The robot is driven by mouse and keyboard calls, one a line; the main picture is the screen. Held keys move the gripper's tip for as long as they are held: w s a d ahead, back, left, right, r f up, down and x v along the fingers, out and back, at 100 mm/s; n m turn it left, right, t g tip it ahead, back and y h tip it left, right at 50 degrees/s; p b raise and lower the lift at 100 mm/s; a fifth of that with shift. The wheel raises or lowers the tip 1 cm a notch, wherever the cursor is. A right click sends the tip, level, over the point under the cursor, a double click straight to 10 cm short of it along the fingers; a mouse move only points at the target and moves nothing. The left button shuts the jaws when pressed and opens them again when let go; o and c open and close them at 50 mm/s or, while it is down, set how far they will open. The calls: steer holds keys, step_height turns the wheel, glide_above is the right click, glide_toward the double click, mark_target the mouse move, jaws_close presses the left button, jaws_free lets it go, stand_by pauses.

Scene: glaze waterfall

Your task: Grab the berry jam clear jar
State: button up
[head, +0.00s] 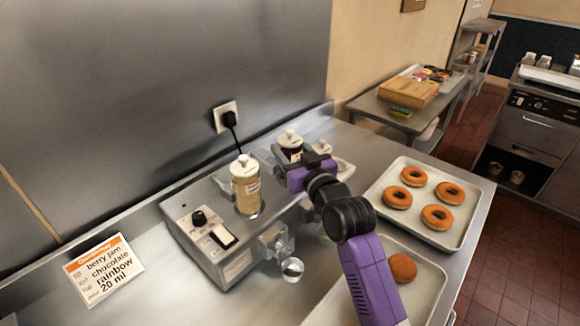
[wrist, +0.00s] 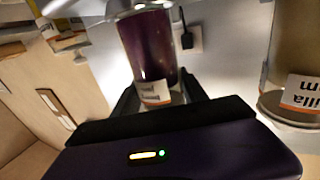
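A dark purple jar (head: 290,150) with a white lid stands at the far end of the grey dispenser machine, partly hidden by my gripper (head: 305,172). In the wrist view, the purple jar (wrist: 150,50) fills the top middle, with a white and orange label whose text is too blurred to read. My gripper (wrist: 160,85) points at the jar, its dark fingers on either side of the label end. The fingers look apart, with a small light gap on the right; contact with the jar is not clear.
A cream-coloured jar (head: 245,185) stands close by on the dispenser (head: 205,235); its label shows in the wrist view (wrist: 300,95). A tray of doughnuts (head: 395,226) is at right, and one doughnut (head: 402,267) lies on a nearer tray.

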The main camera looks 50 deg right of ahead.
jaws_close()
steer(key=shift+r, duration=0.1)
